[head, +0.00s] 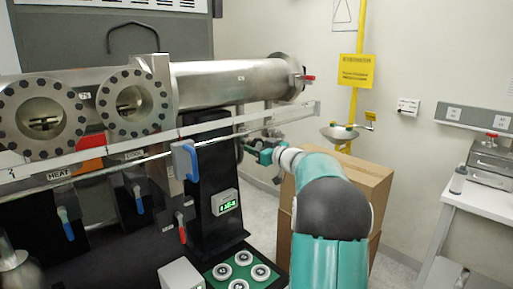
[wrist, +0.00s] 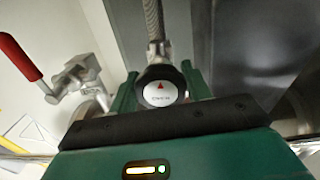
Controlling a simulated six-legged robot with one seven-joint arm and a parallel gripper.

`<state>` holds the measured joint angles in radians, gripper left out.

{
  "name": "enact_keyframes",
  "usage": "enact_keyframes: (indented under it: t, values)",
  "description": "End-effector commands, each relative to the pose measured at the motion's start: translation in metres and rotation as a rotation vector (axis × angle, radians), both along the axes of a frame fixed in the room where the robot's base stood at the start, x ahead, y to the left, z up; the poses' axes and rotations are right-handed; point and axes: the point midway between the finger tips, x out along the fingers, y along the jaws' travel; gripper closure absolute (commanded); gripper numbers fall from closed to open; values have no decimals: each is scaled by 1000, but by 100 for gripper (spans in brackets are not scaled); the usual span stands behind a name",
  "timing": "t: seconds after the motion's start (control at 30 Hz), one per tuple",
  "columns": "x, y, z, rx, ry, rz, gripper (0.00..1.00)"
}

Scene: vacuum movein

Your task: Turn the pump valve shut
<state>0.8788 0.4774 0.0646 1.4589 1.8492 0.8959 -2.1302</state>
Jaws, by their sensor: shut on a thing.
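The small lettering under the arrow is too blurred to read. My gripper (wrist: 162,86) has its green fingers shut on the knob, one on each side. The knob is hard to make out there.
A red-handled metal valve (wrist: 72,78) is close left of the knob in the wrist view. In the head view, the steel chamber tube (head: 230,82) and a rail (head: 285,116) run above my gripper. Cardboard boxes (head: 365,178) stand to its right.

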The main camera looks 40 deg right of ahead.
Motion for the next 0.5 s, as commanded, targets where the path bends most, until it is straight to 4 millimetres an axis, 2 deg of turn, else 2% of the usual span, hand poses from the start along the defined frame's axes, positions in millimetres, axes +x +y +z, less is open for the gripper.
enact_keyframes:
  t: [0.5]
  values:
    - [0,2,0,444,14,0,74]
